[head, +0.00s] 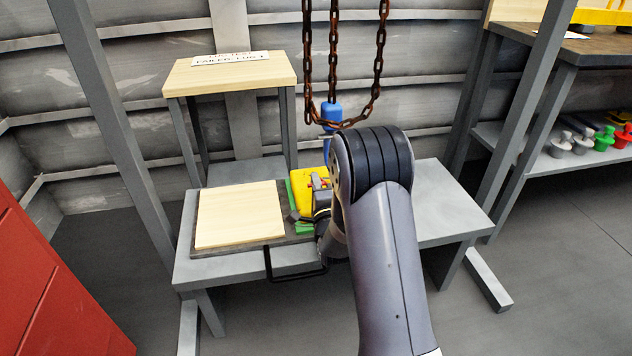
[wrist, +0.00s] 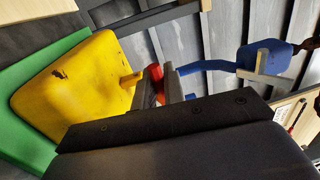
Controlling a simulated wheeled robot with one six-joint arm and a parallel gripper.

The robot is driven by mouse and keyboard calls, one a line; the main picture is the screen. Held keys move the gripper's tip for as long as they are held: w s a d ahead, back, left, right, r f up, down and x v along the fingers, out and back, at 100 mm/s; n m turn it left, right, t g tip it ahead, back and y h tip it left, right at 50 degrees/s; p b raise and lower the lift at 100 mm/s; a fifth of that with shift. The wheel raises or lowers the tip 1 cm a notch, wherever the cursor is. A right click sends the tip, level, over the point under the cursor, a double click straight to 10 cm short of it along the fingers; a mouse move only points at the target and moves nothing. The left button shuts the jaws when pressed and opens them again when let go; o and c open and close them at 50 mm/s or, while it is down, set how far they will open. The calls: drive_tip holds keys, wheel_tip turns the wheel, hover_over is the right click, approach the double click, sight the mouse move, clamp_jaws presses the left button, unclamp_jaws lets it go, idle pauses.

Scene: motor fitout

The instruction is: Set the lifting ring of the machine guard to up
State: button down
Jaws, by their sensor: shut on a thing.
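The machine guard (head: 304,186) is a yellow block on the grey bench, partly hidden behind my arm. It fills the left of the wrist view (wrist: 75,85), with a short yellow stub on its side. A small red part, which looks like the lifting ring (wrist: 153,74), sits at that stub. My gripper (wrist: 158,88) is shut on the red part, one grey finger on each side. In the head view my gripper (head: 320,187) is beside the guard, mostly hidden by my wrist. The ring's full shape and angle are hidden by the fingers.
A blue hook (head: 331,115) hangs on rusty chains close above the guard. A green part (head: 297,207) lies against the guard. A pale wooden board (head: 240,215) covers the bench's left; its right end (head: 450,215) is clear. A red cabinet (head: 50,290) stands front left.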

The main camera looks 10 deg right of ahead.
drive_tip(key=r+g+p, duration=0.1)
drive_tip(key=p, duration=0.1)
drive_tip(key=w+r+g+p, duration=0.1)
drive_tip(key=p, duration=0.1)
drive_tip(key=shift+r+g, duration=0.2)
drive_tip(key=shift+g, duration=0.1)
drive_tip(key=shift+w+r+g+p, duration=0.35)
drive_tip(key=shift+g+p, duration=0.45)
drive_tip(key=shift+p, duration=0.4)
drive_tip(key=w+g+p, duration=0.1)
drive_tip(key=g+p, duration=0.1)
drive_tip(key=p, duration=0.1)
drive_tip(key=shift+r, duration=0.15)
drive_tip(key=shift+w+g+p, duration=0.45)
drive_tip(key=shift+g+p, duration=0.35)
drive_tip(key=shift+p, duration=0.15)
drive_tip(key=c, duration=1.5)
unclamp_jaws()
drive_tip(key=p+v, duration=0.2)
drive_tip(key=v, duration=0.8)
drive_tip(key=shift+s+r, duration=0.1)
drive_tip(key=shift+s, duration=0.2)
